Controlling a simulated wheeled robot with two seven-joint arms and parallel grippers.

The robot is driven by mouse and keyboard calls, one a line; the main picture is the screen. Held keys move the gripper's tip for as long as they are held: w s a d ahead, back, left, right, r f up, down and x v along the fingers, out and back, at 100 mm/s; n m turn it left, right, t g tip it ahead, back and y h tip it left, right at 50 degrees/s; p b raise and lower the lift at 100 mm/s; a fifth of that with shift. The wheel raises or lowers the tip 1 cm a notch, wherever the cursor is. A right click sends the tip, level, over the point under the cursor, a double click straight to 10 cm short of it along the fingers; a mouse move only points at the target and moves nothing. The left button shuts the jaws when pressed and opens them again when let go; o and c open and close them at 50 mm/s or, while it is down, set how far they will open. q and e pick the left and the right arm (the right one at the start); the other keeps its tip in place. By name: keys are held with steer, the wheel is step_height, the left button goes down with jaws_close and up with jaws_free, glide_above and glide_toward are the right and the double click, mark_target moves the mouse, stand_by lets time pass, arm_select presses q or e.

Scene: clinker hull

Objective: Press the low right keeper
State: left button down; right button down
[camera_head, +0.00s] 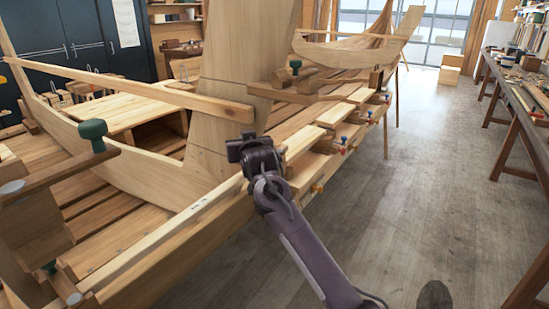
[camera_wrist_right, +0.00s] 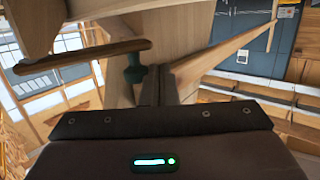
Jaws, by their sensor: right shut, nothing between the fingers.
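My right gripper (camera_head: 240,147) is shut and empty, held at the hull's near side beside the upright wooden board. Its closed fingers (camera_wrist_right: 158,86) point away in the wrist view. A wooden bar with a dark green knob (camera_head: 295,66) lies beyond the gripper, on the right side of the board. In the wrist view a green knob (camera_wrist_right: 135,72) and a dark wooden bar (camera_wrist_right: 85,55) are just left of the fingers, apart from them. Another green-knobbed bar (camera_head: 93,132) is at the left. I cannot tell which part is the low right keeper. My left gripper is out of view.
A long wooden strip (camera_head: 130,88) runs across the board at the left. Small coloured knobs (camera_head: 342,149) line the hull's outer side. The wooden floor (camera_head: 430,150) to the right is clear, up to a tool-laden workbench (camera_head: 520,95).

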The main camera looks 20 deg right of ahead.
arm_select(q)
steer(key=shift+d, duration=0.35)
arm_select(e)
steer(key=shift+w+d, duration=0.25)
steer(key=shift+w, duration=0.25)
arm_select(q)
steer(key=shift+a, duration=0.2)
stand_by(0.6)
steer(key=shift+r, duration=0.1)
